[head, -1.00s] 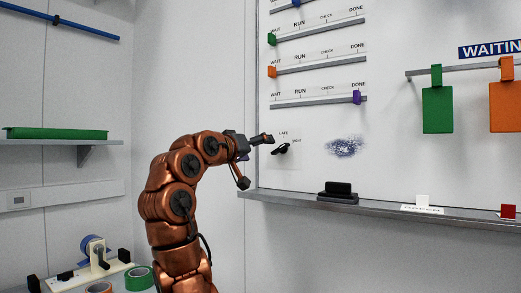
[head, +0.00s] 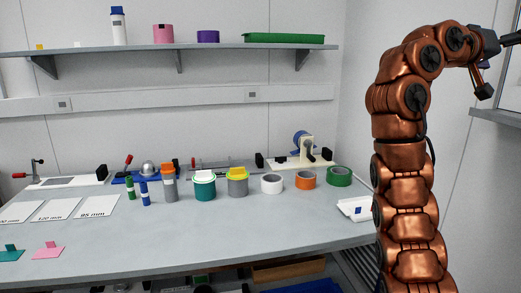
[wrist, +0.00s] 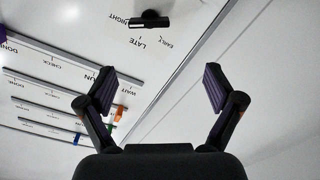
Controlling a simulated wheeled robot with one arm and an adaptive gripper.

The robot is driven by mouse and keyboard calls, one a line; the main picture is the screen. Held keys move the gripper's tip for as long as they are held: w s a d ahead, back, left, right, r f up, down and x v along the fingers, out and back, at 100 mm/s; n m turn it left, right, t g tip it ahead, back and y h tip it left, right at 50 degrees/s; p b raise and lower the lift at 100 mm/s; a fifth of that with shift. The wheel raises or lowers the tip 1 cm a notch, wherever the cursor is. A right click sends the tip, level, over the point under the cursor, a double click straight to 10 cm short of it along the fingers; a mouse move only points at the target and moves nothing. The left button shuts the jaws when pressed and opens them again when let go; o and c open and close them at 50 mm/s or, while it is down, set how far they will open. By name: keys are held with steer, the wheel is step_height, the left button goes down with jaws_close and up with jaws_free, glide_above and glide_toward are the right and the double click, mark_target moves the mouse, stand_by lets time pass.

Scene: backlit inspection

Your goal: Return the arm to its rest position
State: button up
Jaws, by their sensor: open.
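My copper-coloured arm stands at the right of the head view, bent over at the top toward the right edge. My gripper (head: 500,65) shows there only in part, cut by the frame edge. In the wrist view my gripper (wrist: 160,90) has its two dark fingers spread wide, with nothing between them. Beyond the fingers is the whiteboard (wrist: 85,30) with labelled slider rails. A black knob (wrist: 150,20) sits on the board near the words LATE and EARLY, apart from the fingers.
A grey workbench (head: 250,235) holds tape rolls, canisters and fixtures. A shelf (head: 210,48) with a green tray (head: 284,38) runs above it. A grey ledge (head: 497,115) is at the right edge, close below my gripper. Floor space is not visible.

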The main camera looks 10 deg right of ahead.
steer(key=w+a+f+n+t+y, duration=0.35)
steer(key=w+a+f+n, duration=0.4)
steer(key=w, duration=0.35)
steer(key=s+a+f+n+g+y, duration=0.1)
steer(key=s+a+f+y, duration=0.25)
steer(key=a+f, duration=0.5)
steer(key=s+a+f+n+g+y, duration=0.1)
steer(key=s+a+f+y, duration=0.3)
steer(key=f, duration=0.7)
steer(key=s+a+f+n+g+y, duration=0.1)
steer(key=s+a+f+g+y, duration=0.2)
steer(key=s+a+f, duration=1.15)
steer(key=s+a+f+n+g+y, duration=0.15)
steer(key=s+a+f+y, duration=0.25)
steer(key=s+a+f, duration=1)
steer(key=s+d+r+p, duration=0.1)
steer(key=d+r+p, duration=0.1)
steer(key=r+p, duration=0.4)
steer(key=s+d+r+m+p, duration=0.1)
steer(key=d+r+p, duration=0.1)
steer(key=r+p, duration=0.4)
step_height(320, 180, up, 4)
steer(key=shift+s+f+p, duration=0.1)
steer(key=shift+s+p, duration=0.15)
steer(key=shift+p, duration=0.1)
steer(key=shift+d, duration=0.1)
steer(key=shift+c, duration=0.3)
